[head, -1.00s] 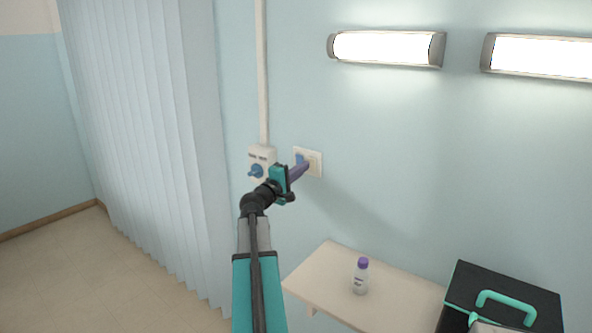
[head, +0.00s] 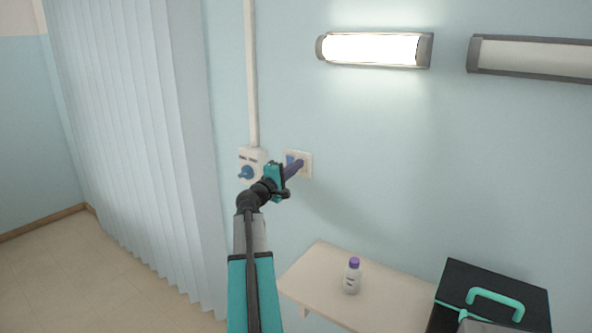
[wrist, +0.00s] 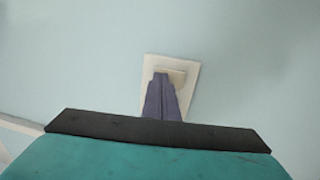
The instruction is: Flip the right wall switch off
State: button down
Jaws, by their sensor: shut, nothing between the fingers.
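In the wrist view the plate (wrist: 181,95) is just beyond my fingers, and a cream rocker (wrist: 176,75) shows at the tips. The left wall lamp (head: 372,49) is lit. The right wall lamp (head: 530,56) is dark.
A grey-white box with a blue knob (head: 245,172) is on the wall just left of the plate. A shelf (head: 315,268) below holds a purple-capped bottle (head: 352,276). A black case (head: 460,275) stands at lower right. A curtain (head: 120,130) hangs at left.

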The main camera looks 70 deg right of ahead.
jog(key=shift+a, duration=0.1)
jog(key=w+a+r+b, duration=0.1)
jog(key=a+b, duration=0.1)
jog(key=a, duration=0.4)
jog(key=w+a+b, duration=0.2)
jog(key=a, duration=0.5)
jog(key=shift+w+a+r, duration=0.15)
jog(key=shift+w+r, duration=0.1)
jog(key=shift+r, duration=0.1)
dwell(0.3)
